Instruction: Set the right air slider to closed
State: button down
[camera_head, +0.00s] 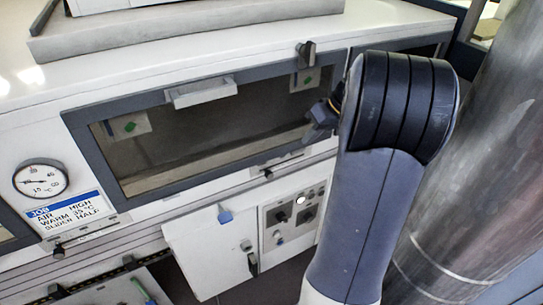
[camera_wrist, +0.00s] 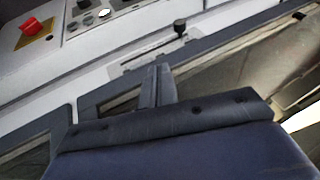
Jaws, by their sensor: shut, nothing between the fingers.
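The right air slider is a slot below the tunnel window, with a small dark knob (camera_head: 268,173) at the left end of its track in the head view. In the wrist view, which looks upside down, the slider knob (camera_wrist: 179,27) stands at the right end of the pale slot plate (camera_wrist: 146,52). My gripper (camera_head: 322,117) is in front of the window's right part, above and to the right of the knob. Its shut, empty fingers (camera_wrist: 158,86) are apart from the knob in the wrist view. My arm hides the front to the right.
A left slider (camera_head: 58,250) sits below a gauge (camera_head: 41,179) and a job card (camera_head: 68,212) reading "SLIDER HALF". The window handle (camera_head: 201,92) juts out. A control panel (camera_head: 292,216) is below; a red switch (camera_wrist: 31,27) shows in the wrist view.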

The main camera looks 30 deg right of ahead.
send_near(268, 174)
jog(key=w+d+f, duration=0.3)
jog(key=f, duration=0.1)
jog(key=a+f, duration=0.1)
jog(key=a+f+p, duration=0.1)
jog(key=a, duration=0.1)
jog(key=shift+s+a, duration=0.1)
jog(key=shift+a+f+b, duration=0.15)
jog(key=shift+a+b, duration=0.25)
jog(key=shift+a, duration=0.2)
jog(key=shift+a+f+b, duration=0.1)
jog(key=shift+a+b, duration=0.2)
jog(key=shift+a, duration=0.15)
jog(key=shift+s+a, duration=0.15)
